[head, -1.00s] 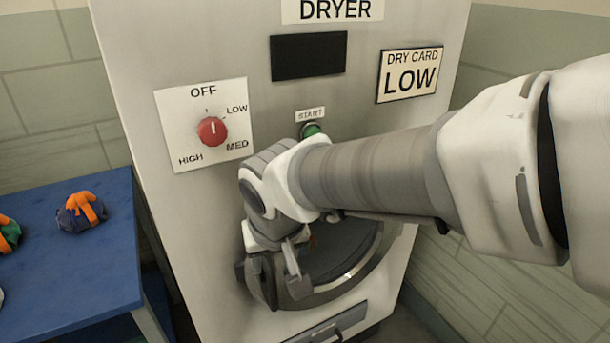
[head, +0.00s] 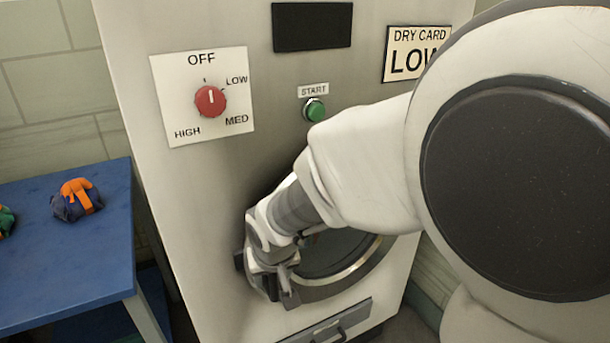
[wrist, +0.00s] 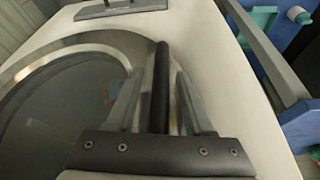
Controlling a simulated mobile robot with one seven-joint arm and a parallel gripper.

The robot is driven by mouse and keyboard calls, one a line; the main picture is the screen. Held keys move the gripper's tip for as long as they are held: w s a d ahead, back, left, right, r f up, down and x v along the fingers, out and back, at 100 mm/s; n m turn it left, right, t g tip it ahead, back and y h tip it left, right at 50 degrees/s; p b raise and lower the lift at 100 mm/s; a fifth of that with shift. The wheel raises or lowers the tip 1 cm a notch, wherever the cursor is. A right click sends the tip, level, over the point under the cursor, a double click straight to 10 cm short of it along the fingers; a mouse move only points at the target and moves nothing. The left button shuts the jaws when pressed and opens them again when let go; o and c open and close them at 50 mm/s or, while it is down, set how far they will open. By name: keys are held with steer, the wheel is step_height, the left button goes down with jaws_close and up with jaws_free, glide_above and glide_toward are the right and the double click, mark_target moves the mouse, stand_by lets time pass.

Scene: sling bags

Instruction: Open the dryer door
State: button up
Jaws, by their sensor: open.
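The dryer door (head: 352,277) is a round dark window in a metal ring, low on the dryer front, and looks shut. My arm hides part of it in the head view. It also shows at left in the wrist view (wrist: 22,75). Its dark bar handle (wrist: 161,65) stands upright in the wrist view. My gripper (head: 276,288) is at the left edge of the door. In the wrist view my gripper (wrist: 159,100) is open, with one finger on each side of the handle. I cannot tell whether either finger touches it.
The dryer front carries a red dial (head: 210,101) pointing near the top, a green start button (head: 314,109) and a dry card reading LOW (head: 408,62). A pull drawer (head: 335,325) is below the door. A blue table (head: 75,255) with small bags stands at left.

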steer(key=shift+w+f, duration=0.1)
steer(key=shift+f, duration=0.1)
jaws_close()
stand_by(1.4)
